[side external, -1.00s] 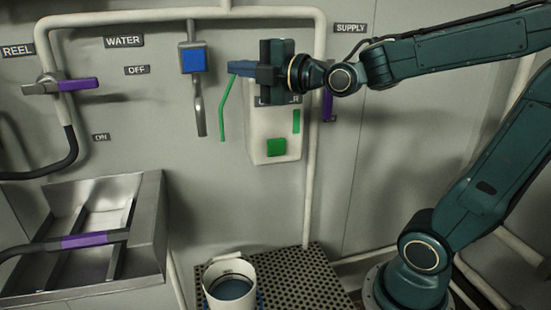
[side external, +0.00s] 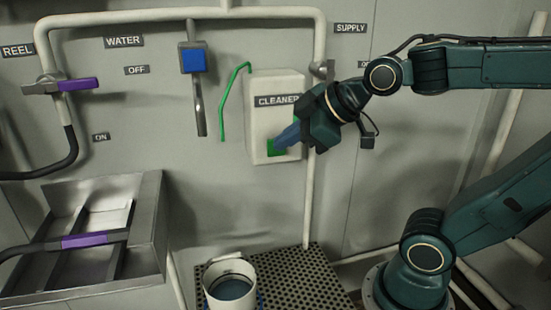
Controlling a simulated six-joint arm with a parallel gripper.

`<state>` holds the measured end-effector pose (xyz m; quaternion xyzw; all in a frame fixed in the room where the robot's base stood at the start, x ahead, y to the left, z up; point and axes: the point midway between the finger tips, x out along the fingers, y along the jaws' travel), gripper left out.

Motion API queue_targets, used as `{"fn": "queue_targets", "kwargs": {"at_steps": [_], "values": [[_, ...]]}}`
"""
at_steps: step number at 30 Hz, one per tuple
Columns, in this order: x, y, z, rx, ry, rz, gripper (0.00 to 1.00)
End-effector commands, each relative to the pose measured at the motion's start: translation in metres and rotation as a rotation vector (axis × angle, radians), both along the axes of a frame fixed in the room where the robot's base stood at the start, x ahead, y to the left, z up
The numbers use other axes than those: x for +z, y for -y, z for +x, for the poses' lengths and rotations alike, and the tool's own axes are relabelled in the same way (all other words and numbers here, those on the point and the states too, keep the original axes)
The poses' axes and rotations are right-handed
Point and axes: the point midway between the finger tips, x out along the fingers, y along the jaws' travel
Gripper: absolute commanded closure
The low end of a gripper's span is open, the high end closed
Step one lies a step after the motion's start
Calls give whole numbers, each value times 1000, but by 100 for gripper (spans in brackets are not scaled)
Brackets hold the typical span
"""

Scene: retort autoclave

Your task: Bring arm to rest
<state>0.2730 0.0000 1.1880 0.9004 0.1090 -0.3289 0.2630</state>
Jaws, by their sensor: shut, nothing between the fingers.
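My gripper (side external: 284,139) is shut and empty. It points down and to the left in front of the lower right part of the white cleaner dispenser (side external: 262,88). Its blue fingers overlap the dispenser's green square (side external: 272,147) in the picture; I cannot tell whether they touch it. My arm reaches in from the right, with its forearm nearly level across the upper right. My gripper body hides the dispenser's right edge and part of the wall pipe.
A white bucket (side external: 244,270) with dark liquid stands on a perforated platform (side external: 310,275) below. A steel sink (side external: 150,220) is at the left. A blue-blocked tap (side external: 193,60), a green tube (side external: 223,105) and a purple-handled valve (side external: 75,85) are on the wall.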

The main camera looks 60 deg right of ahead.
Motion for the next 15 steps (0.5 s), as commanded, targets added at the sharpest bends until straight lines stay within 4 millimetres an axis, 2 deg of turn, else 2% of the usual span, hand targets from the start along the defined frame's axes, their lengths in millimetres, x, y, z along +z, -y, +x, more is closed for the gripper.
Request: {"fn": "queue_targets", "kwargs": {"at_steps": [3,9,15], "values": [[-14,-1,-27,-114,-109,112,100],[-33,-1,-67,-318,-269,262,100],[-42,0,-91,-444,-354,335,100]]}}
